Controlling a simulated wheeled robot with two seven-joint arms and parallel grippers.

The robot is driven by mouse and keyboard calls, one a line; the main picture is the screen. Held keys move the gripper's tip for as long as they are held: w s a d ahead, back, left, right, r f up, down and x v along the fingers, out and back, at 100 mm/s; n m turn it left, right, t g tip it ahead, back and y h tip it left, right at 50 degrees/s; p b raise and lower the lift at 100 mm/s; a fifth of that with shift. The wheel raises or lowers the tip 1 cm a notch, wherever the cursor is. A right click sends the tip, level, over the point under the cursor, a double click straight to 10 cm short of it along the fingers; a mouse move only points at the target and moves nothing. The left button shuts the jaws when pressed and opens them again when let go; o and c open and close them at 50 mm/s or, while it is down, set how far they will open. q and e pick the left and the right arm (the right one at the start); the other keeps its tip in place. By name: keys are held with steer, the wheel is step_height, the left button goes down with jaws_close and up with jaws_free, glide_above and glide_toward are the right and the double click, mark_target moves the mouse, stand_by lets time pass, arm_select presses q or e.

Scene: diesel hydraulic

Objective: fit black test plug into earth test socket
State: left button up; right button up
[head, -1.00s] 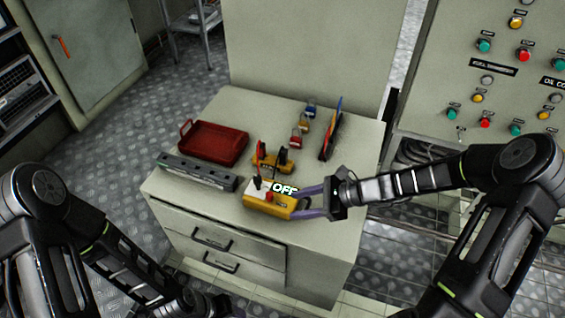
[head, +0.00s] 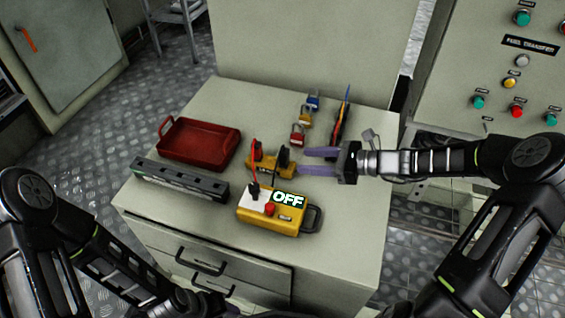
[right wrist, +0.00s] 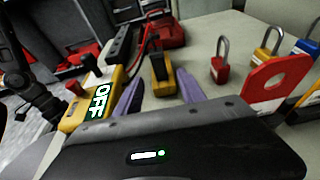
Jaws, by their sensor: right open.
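A yellow tester (head: 270,214) with a white socket panel, red button and OFF label lies near the cabinet top's front. A dark plug-like piece (head: 253,190) stands on its panel, with a red lead rising from it. I cannot tell which socket is the earth one. Behind is a small yellow holder (head: 262,163) with black parts, perhaps including the black test plug; it also shows in the right wrist view (right wrist: 160,78). My right gripper (head: 302,161) is open and empty, its purple fingers pointing at the holder's right end.
A red tray (head: 200,143) is at the left, behind a long grey strip (head: 180,182). Several padlocks stand behind the holder, the red one (head: 298,135) closest. Upright coloured tags (head: 340,115) stand near my right gripper. The front right top is clear.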

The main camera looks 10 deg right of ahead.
mark_target(288, 159)
steer(key=shift+x, duration=1.3)
steer(key=shift+a+b, duration=0.1)
steer(key=shift+b, duration=0.25)
steer(key=b+x, duration=0.1)
steer(key=x, duration=0.3)
steer(key=shift+w+a+b, duration=0.1)
steer(key=shift+a+b, duration=0.1)
steer(key=shift+b, duration=0.2)
steer(key=shift+w+a, duration=0.25)
steer(key=shift+c, duration=0.5)
jaws_close()
